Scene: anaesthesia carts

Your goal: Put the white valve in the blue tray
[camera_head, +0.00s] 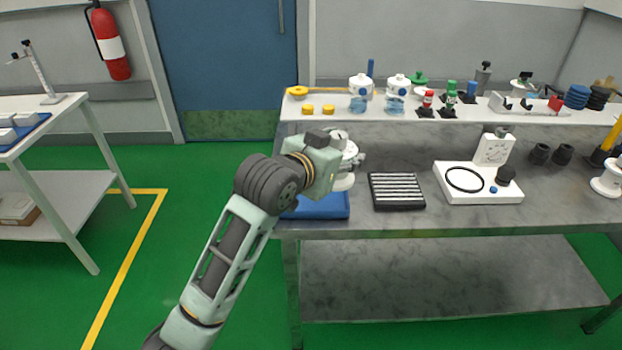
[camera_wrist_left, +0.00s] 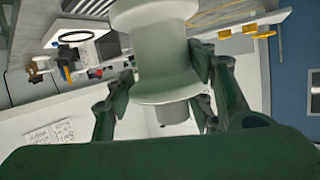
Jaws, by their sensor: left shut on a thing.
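My left gripper (camera_head: 350,160) is shut on the white valve (camera_head: 343,183) above the blue tray (camera_head: 320,207) at the left end of the metal bench. In the left wrist view, the fingers of the left gripper (camera_wrist_left: 160,90) sit on both sides of the valve (camera_wrist_left: 165,55), a pale round body with a wide flange. The gripper and arm hide part of the valve and part of the tray in the head view. My right gripper is in neither view.
A black ribbed block (camera_head: 397,190) lies right of the tray. Further right is a white board (camera_head: 480,190) with a black ring. A raised white shelf (camera_head: 440,120) behind holds jars and small fittings. A white side table (camera_head: 60,125) stands at left.

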